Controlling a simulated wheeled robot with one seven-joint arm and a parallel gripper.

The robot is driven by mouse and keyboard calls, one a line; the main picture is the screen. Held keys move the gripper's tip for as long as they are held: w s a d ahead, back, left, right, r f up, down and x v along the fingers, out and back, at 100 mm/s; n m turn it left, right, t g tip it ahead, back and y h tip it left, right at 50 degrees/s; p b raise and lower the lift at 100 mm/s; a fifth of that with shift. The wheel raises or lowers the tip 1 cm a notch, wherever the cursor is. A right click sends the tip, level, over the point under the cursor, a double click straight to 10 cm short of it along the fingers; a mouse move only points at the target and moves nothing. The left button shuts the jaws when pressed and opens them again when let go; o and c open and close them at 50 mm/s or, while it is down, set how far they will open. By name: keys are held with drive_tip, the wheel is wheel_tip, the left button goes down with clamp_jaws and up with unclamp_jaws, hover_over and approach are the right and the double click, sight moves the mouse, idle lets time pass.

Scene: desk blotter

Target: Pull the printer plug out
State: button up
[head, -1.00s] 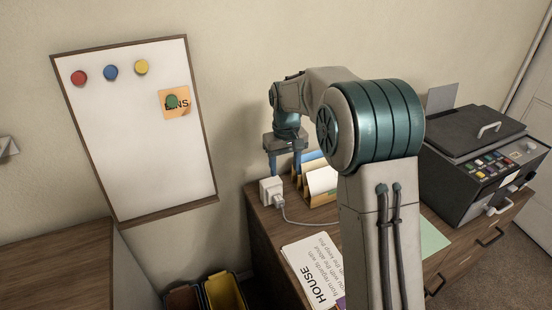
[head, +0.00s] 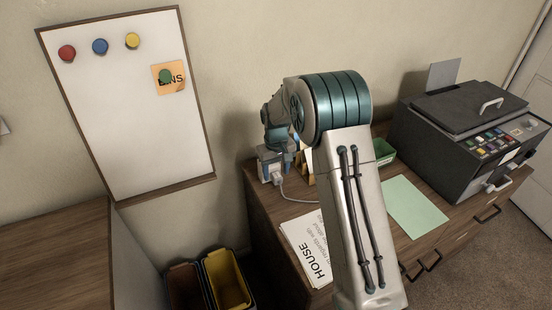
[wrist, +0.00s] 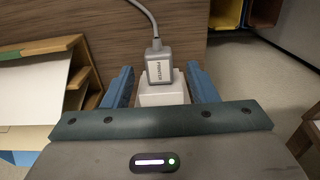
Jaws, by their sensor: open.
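The grey printer plug (wrist: 158,70) sits in the white socket block (wrist: 162,95) on the desk, its cable running away from it. Its small label is hard to read, perhaps PRINTER. In the head view the plug (head: 277,180) is on the near side of the block. My gripper (wrist: 160,72) is open, with one blue finger on each side of the plug and block; small gaps show and neither finger clearly touches. In the head view my gripper (head: 273,158) is down at the block, its fingers partly hidden by the wrist.
A file holder with papers (wrist: 50,85) stands close beside the gripper. The plug's cable (head: 298,198) crosses the desk past a HOUSE sheet (head: 305,245). The printer (head: 465,135) and a green sheet (head: 415,205) are at the right. Bins (head: 228,278) stand below the desk's left edge.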

drive_tip(key=shift+f, duration=0.9)
drive_tip(key=c, duration=1)
drive_tip(key=shift+c, duration=0.2)
drive_tip(key=shift+s, duration=0.1)
drive_tip(key=shift+s+d+b, duration=0.25)
drive_tip(key=shift+s+d, duration=0.2)
drive_tip(key=shift+s, duration=0.55)
drive_tip(key=shift+s+d+b, duration=0.25)
drive_tip(key=shift+s+d, duration=0.15)
drive_tip(key=shift+s, duration=0.55)
drive_tip(key=shift+s+d+b, duration=0.25)
drive_tip(key=shift+s+d, duration=0.2)
drive_tip(key=shift+s, duration=0.55)
drive_tip(key=shift+r, duration=0.1)
drive_tip(key=shift+r+p, duration=1.35)
drive_tip(key=shift+r, duration=0.6)
